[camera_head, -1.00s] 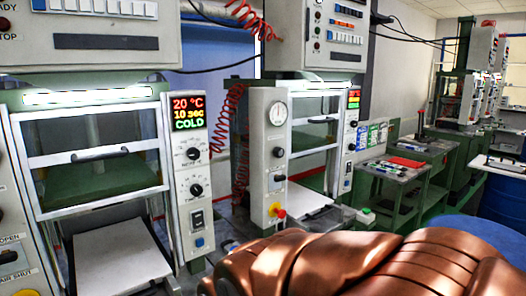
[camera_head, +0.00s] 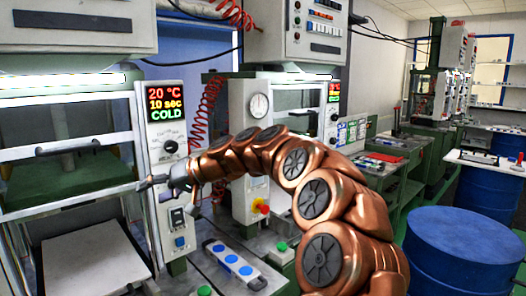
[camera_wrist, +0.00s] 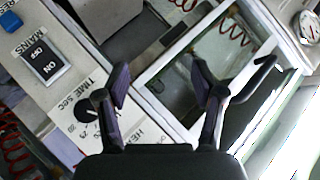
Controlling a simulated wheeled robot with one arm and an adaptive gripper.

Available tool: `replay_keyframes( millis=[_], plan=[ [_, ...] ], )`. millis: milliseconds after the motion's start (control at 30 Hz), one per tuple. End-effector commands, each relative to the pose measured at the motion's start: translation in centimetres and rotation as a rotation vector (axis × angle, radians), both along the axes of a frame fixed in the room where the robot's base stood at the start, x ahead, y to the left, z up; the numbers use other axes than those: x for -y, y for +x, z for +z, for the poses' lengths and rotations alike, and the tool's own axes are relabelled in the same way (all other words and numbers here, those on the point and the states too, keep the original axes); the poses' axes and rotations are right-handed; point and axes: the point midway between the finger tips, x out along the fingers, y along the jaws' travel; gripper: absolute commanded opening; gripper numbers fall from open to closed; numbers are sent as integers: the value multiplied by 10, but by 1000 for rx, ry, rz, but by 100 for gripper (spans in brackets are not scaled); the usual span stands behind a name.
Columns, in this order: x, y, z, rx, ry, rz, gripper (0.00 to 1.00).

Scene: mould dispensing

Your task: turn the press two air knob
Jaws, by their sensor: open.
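My gripper (camera_head: 160,186) is open and empty, in front of the nearest press's right-hand control panel (camera_head: 168,100). In the wrist view its two fingers (camera_wrist: 160,70) are spread, with a time knob (camera_wrist: 86,109) beside the left finger. No air knob can be made out now. The second press's gauge panel (camera_head: 240,100) stands behind my arm, with a round gauge (camera_head: 259,106) and a red-and-yellow button (camera_head: 261,206). My arm hides the middle of that panel, where black knobs showed earlier.
A door handle (camera_wrist: 254,79) is close to the right finger. The wrist view also shows a mains switch (camera_wrist: 43,64). A box with blue buttons (camera_head: 232,262) lies below my arm. A blue drum (camera_head: 464,245) stands at the right.

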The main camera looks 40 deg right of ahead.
Motion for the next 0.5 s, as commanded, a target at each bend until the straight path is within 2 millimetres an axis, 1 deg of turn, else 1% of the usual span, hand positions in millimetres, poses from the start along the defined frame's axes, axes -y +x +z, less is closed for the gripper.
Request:
replay_keyframes(
  millis=[33, 67, 100, 167, 200, 233, 267, 300, 400, 500],
  plan=[
    [36, 15, 4, 49, 25, -57, 68],
    [57, 23, 8, 80, 34, -90, 68],
    [85, 31, 12, 117, 50, -134, 68],
    [132, 40, 19, 180, 63, -206, 68],
    [163, 44, 21, 217, 70, -255, 68],
    [188, 45, 23, 246, 73, -295, 68],
    [213, 44, 24, 274, 73, -335, 68],
    [244, 43, 25, 307, 72, -384, 68],
    [316, 32, 25, 379, 58, -503, 68],
    [372, 16, 23, 431, 36, -598, 68]
  ],
)
